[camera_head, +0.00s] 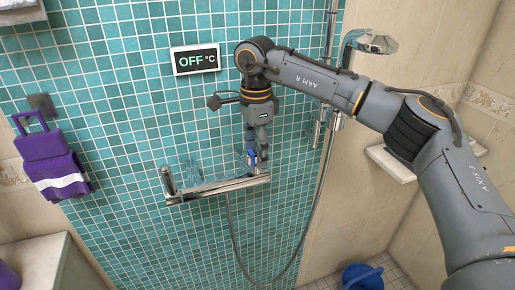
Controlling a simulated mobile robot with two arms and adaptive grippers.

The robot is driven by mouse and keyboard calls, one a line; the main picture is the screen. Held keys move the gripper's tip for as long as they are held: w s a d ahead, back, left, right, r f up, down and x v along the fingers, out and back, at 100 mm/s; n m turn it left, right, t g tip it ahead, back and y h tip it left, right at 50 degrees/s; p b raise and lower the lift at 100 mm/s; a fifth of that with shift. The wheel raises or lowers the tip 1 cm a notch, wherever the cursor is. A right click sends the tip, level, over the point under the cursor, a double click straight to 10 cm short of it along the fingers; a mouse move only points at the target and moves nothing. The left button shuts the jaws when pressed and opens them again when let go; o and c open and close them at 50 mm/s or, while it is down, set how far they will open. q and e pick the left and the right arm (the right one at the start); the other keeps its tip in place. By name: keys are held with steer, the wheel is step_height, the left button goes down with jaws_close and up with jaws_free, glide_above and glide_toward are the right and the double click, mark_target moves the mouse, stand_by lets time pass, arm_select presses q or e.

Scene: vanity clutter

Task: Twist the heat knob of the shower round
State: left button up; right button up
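The shower's chrome bar-shaped mixer (216,188) is fixed low on the teal tiled wall, with an upright knob-like part (168,181) at its left end. My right gripper (257,160) points down at the mixer's right end, its fingers at or just above the bar. Something small and blue shows between or beside the fingers. The gripper covers most of that end, so I cannot tell whether the fingers touch a knob or are closed. A wall display (195,60) reads "OFF °C". My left gripper is not in view.
A hose (236,245) loops below the mixer. A shower rail (330,100) with a chrome head (371,42) stands to the right, close to my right arm. A purple towel (61,178) hangs at left. A ledge (391,163) and blue bucket (362,277) are at right.

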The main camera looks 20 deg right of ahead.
step_height(320, 180, up, 7)
steer(key=p, duration=0.5)
steer(key=shift+r, duration=0.1)
stand_by(0.3)
stand_by(0.4)
